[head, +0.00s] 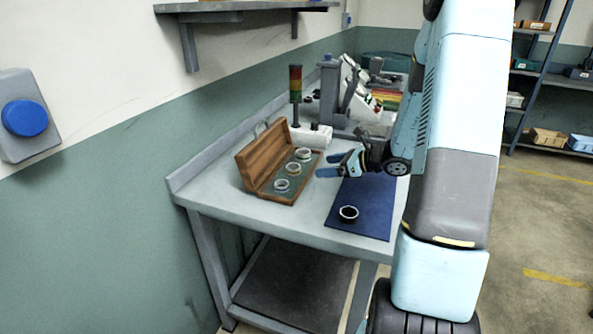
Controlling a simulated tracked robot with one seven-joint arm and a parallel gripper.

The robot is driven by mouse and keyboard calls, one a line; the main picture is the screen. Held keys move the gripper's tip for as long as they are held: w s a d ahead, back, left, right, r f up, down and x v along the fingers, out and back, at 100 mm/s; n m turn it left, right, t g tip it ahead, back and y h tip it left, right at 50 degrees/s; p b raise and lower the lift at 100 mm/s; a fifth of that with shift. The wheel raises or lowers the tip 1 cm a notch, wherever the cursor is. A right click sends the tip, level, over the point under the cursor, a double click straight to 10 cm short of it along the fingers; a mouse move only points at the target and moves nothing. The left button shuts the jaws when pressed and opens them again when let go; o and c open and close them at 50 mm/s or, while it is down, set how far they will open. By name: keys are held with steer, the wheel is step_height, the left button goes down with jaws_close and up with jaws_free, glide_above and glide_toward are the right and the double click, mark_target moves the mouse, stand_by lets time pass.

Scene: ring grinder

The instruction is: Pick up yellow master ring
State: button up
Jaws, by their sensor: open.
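An open wooden case (249,172) stands on the workbench with three rings in its dark insert. The middle ring (293,168) has a yellowish tint and looks like the yellow master ring. A ring with a greenish tint (303,154) sits behind it, and a pale ring (281,185) sits in front. My gripper (329,165) is open and empty, just right of the case. Its light-blue fingers point left toward the rings, apart from them. The exact height of the fingers above the bench is hard to tell.
A dark ring (348,213) lies on a blue mat (373,220) at the bench's front right. Behind the case stand a signal light (296,84), a white box (312,136) and a grey machine (341,95). A wall shelf (245,7) hangs above.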

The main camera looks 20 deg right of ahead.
mark_target(297, 167)
steer(key=x, duration=0.6)
steer(key=shift+w+a+f, duration=0.1)
steer(key=shift+w+a, duration=0.05)
steer(key=shift+a, duration=0.1)
steer(key=shift+r+x, duration=0.15)
steer(key=shift+x, duration=1.15)
steer(key=shift+r+x, duration=0.15)
steer(key=shift+x, duration=1.15)
steer(key=shift+w+a, duration=0.1)
steer(key=c, duration=1.2)
